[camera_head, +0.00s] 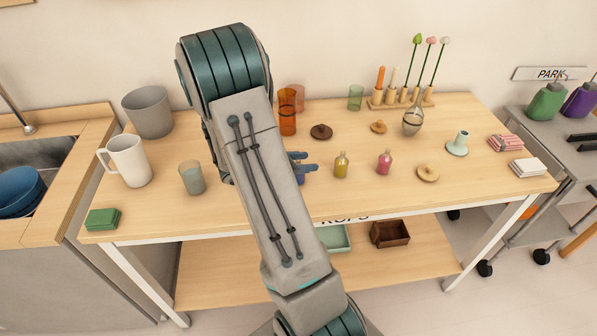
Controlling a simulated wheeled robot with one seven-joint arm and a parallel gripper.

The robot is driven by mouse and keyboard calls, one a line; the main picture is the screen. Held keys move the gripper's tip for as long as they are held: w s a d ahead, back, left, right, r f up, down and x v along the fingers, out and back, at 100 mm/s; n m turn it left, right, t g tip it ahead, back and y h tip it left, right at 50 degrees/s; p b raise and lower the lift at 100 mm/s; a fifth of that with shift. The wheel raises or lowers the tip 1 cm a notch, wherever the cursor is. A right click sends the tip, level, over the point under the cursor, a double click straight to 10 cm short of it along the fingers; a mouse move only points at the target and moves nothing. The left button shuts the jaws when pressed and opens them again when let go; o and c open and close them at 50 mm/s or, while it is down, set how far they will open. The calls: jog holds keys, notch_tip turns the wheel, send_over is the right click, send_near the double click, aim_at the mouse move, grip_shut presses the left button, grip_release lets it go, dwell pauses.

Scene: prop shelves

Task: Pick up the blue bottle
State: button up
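No whole blue bottle shows. A small dark blue thing (305,166) sticks out from behind my arm near the middle of the table (240,208). Most of it is hidden, and I cannot tell what it is. My arm crosses the middle of the view and covers part of the tabletop. My gripper is not visible.
A donut (428,173), a glass vessel (413,121) and a candle rack (401,102) stand at the right. The right front tabletop has free room.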

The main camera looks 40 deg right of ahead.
grip_shut()
jog(key=shift+f, duration=0.1)
jog(key=shift+a, duration=0.1)
jog(key=shift+w+r, duration=0.1)
jog(key=shift+r, duration=0.35)
jog(key=r, duration=0.2)
jog(key=s+r, duration=0.1)
jog(key=shift+r, duration=0.4)
jog(key=s+d+r, duration=0.1)
jog(key=s+r, duration=0.2)
jog(key=s, duration=0.2)
jog(key=s+r+b, duration=0.1)
jog(key=s+r, duration=0.2)
jog(key=s, duration=0.2)
jog(key=shift+s+d+r, duration=0.25)
jog(key=shift+s+d, duration=0.15)
jog(key=shift+w, duration=0.1)
